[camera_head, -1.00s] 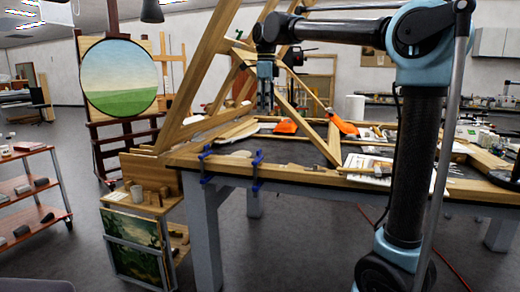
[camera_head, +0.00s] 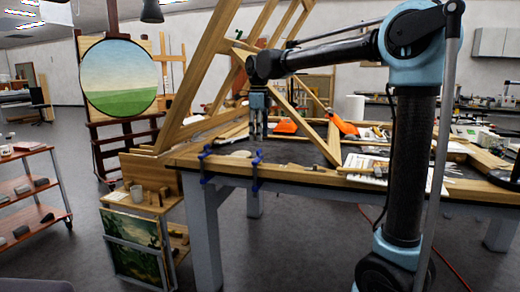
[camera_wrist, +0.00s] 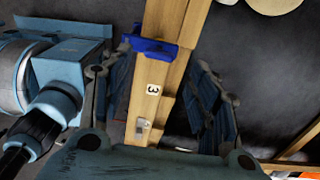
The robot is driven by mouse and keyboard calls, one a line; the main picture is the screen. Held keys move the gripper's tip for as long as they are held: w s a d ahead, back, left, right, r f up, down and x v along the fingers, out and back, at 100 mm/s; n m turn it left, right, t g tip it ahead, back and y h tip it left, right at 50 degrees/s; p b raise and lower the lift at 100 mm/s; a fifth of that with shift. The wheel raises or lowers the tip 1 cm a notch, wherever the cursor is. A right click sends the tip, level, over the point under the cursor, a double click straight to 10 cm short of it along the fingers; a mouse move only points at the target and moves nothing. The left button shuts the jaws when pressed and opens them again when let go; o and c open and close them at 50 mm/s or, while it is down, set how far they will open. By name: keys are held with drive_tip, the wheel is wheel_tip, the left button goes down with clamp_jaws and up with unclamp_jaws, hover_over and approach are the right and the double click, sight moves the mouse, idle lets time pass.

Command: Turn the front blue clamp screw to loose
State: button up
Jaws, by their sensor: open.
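Two blue clamps grip the wooden edge of the worktable in the head view: one (camera_head: 205,163) at the left corner and one (camera_head: 256,172) a little to its right. Which is the front one I cannot tell for sure. My gripper (camera_head: 258,134) points down above the table edge, over the right clamp. In the wrist view my gripper (camera_wrist: 165,100) is open, its fingers on either side of a wooden bar (camera_wrist: 152,90) with a label "3". A blue clamp (camera_wrist: 152,47) crosses the bar beyond the fingers. Its screw is not clearly visible.
A large wooden frame (camera_head: 203,78) leans up from the table, close to my gripper. Orange items (camera_head: 285,127) and papers (camera_head: 365,165) lie on the table. A small shelf (camera_head: 150,205) with a mug stands left of the table.

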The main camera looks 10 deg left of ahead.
sight(259, 149)
drive_tip(key=shift+f, duration=2.95)
drive_tip(key=c, duration=1.1)
